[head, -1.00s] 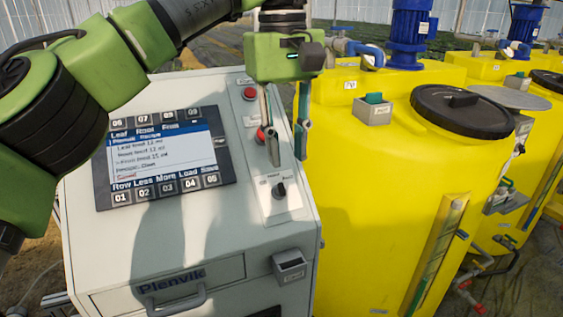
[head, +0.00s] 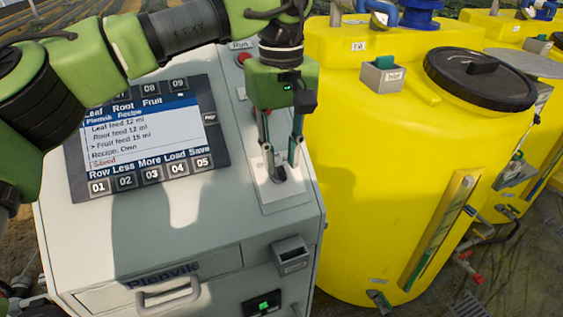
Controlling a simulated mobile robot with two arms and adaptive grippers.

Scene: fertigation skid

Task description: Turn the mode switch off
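The mode switch (head: 280,175) is a small dark knob on a pale plate (head: 289,194) on the sloping top of the grey control cabinet (head: 215,223). My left gripper (head: 283,170) points down over it in the head view. Its two fingers are apart, with the tips on either side of the knob. I cannot tell whether they touch it. The fingertips partly hide the knob and its markings, so its setting cannot be read. My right gripper is not in view.
A screen (head: 146,138) with numbered buttons lies left of the switch. A red button (head: 244,58) sits above, partly behind my gripper. A small grey box (head: 290,254) sticks out below. A yellow tank (head: 385,170) stands close on the right.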

